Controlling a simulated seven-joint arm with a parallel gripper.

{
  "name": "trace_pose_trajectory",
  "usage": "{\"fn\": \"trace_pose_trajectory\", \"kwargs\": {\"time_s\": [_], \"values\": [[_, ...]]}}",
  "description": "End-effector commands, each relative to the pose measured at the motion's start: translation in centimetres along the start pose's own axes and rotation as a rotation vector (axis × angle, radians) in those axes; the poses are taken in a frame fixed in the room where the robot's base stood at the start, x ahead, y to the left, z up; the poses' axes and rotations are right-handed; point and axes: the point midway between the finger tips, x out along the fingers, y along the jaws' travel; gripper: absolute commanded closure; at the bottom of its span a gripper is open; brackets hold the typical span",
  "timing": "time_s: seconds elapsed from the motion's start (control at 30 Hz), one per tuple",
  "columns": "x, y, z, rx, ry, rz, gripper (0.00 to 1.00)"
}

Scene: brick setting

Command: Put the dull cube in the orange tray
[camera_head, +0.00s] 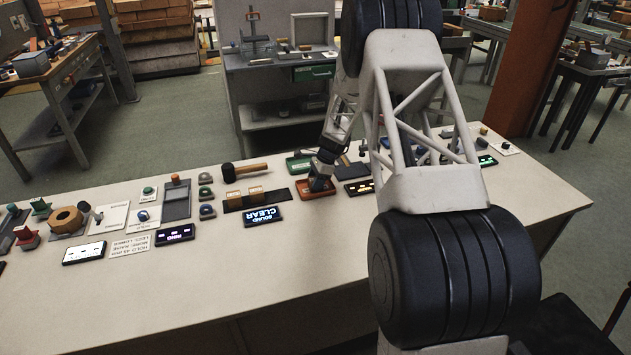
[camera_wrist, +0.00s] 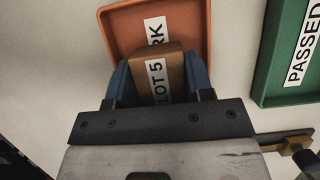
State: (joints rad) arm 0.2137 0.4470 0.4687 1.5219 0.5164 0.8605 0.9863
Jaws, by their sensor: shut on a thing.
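My gripper (camera_wrist: 157,62) is shut on a dull brown cube (camera_wrist: 137,78) that carries a white label reading "LOT 5". The blue fingers press on its left and right sides. In the wrist view the cube overlaps the orange tray (camera_wrist: 118,25), whose label is partly hidden and shows "RK". In the head view my gripper (camera_head: 322,172) points down at the orange tray (camera_head: 307,194), and the cube is hard to make out there. I cannot tell whether the cube touches the tray floor or hangs just above it.
A green tray (camera_wrist: 271,85) marked "PASSED" lies right of the orange one in the wrist view; in the head view it is behind it (camera_head: 293,167). A mallet (camera_head: 245,170), a holder with two tan blocks (camera_head: 234,203) and a "BOUND CLEAR" display (camera_head: 263,216) stand left.

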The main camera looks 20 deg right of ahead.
Motion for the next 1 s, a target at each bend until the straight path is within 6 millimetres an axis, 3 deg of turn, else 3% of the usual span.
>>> {"fn": "trace_pose_trajectory", "kwargs": {"time_s": [0.27,0.3,0.47,1.0], "values": [[0.2,0.0,-0.1,0.000,0.000,0.000,0.79],[0.3,0.0,-0.1,0.000,0.000,0.000,0.51],[0.3,0.0,-0.1,0.000,0.000,0.000,0.27],[-0.8,0.0,0.0,0.000,0.001,-0.001,0.27]]}}
